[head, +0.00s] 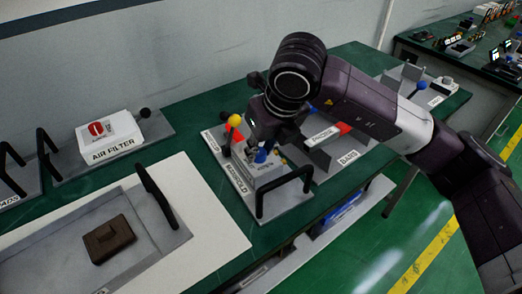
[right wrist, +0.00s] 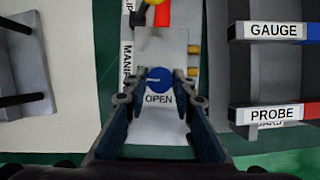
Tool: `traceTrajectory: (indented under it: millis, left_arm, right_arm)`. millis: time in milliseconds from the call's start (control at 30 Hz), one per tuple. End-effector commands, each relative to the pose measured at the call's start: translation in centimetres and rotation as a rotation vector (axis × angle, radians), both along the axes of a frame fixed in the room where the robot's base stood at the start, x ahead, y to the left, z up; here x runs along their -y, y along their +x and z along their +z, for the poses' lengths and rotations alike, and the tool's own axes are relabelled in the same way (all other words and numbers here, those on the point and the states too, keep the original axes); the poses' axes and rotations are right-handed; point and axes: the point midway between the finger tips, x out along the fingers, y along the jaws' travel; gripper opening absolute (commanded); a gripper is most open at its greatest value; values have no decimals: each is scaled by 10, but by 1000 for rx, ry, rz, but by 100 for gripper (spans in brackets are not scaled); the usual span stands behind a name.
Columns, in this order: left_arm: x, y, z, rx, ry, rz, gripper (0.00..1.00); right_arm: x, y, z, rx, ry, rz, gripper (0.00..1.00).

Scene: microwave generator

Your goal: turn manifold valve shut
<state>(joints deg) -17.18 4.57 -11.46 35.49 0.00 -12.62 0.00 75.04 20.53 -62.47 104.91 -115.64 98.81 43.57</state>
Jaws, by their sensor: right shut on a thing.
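The manifold (head: 279,203) stands on the green bench below my right arm, with a black handle at its front. A blue round valve knob (right wrist: 159,79) sits on its pale top plate, above the printed word OPEN in the right wrist view. It also shows in the head view (head: 261,156). My right gripper (right wrist: 158,97) reaches down over the manifold, its two fingers on either side of the blue knob and shut on it. The arm partly hides the manifold in the head view. My left gripper is not in view.
A yellow ball (head: 235,120) stands on a lever beside the knob. The AIR FILTER box (head: 108,136) and a grey tray (head: 55,245) with a brown block stand to the left.

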Motion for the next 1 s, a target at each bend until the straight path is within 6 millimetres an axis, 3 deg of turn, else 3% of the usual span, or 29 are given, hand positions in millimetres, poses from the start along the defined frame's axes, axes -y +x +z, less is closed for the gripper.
traceTrajectory:
  millis: [333, 367, 500, 833, 1000]
  left_arm:
    - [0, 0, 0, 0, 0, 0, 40]
    - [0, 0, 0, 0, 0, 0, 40]
    - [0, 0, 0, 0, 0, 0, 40]
    - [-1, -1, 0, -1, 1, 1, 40]
    - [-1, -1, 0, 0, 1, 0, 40]
  right_arm:
    - [1, 1, 1, 2, 0, -6, 0]
    - [1, 1, 1, 2, 0, -6, 25]
    - [1, 1, 1, 1, -1, -5, 40]
    - [1, 0, 3, 2, -1, -4, 41]
    - [5, -6, 23, 6, 0, -2, 41]
